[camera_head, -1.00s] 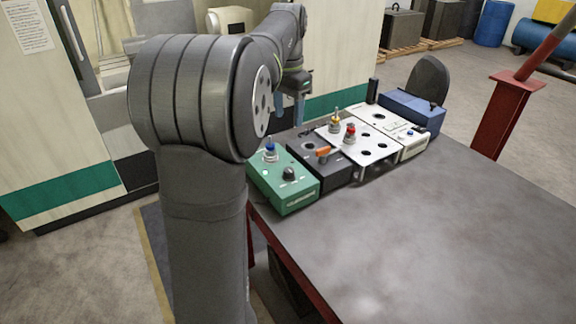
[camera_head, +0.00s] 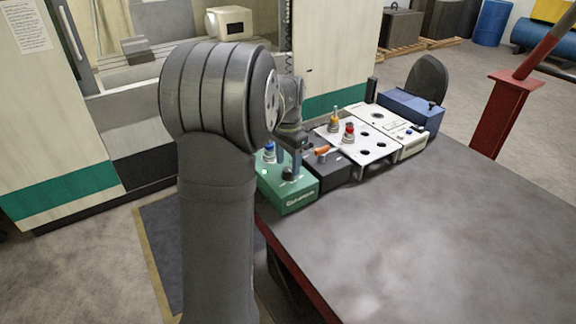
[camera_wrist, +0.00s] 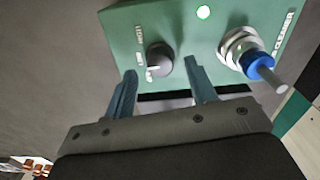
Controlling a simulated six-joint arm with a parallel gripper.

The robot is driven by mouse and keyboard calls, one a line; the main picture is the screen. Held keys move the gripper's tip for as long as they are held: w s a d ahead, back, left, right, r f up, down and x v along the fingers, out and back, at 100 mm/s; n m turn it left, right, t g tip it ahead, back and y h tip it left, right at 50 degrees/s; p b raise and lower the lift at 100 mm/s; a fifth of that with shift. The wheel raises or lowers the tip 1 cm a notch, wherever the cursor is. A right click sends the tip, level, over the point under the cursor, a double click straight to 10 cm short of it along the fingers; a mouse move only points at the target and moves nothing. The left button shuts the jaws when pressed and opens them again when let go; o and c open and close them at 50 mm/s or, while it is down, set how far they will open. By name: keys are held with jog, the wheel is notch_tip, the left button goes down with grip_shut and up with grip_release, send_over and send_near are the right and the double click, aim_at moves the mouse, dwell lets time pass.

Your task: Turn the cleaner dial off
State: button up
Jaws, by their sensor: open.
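The green cleaner box (camera_head: 300,196) stands at the table's near left corner. In the wrist view its green top (camera_wrist: 185,25) carries a round black dial (camera_wrist: 159,57) with a pale pointer mark toward the lower left. In the head view my gripper (camera_head: 289,164) is over the box and partly hides the dial.
A metal connector with a blue ring (camera_wrist: 259,65) rises close to the right finger. A black box with an orange switch (camera_head: 322,151) stands beside the green box, then a white plate with red and yellow connectors (camera_head: 366,152). The table front (camera_head: 430,240) is clear.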

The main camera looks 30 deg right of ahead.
jog(key=shift+f, duration=0.9)
jog(key=shift+c, duration=0.4)
jog(key=c, duration=0.9)
jog(key=shift+n, duration=0.3)
jog(key=n, duration=1.1)
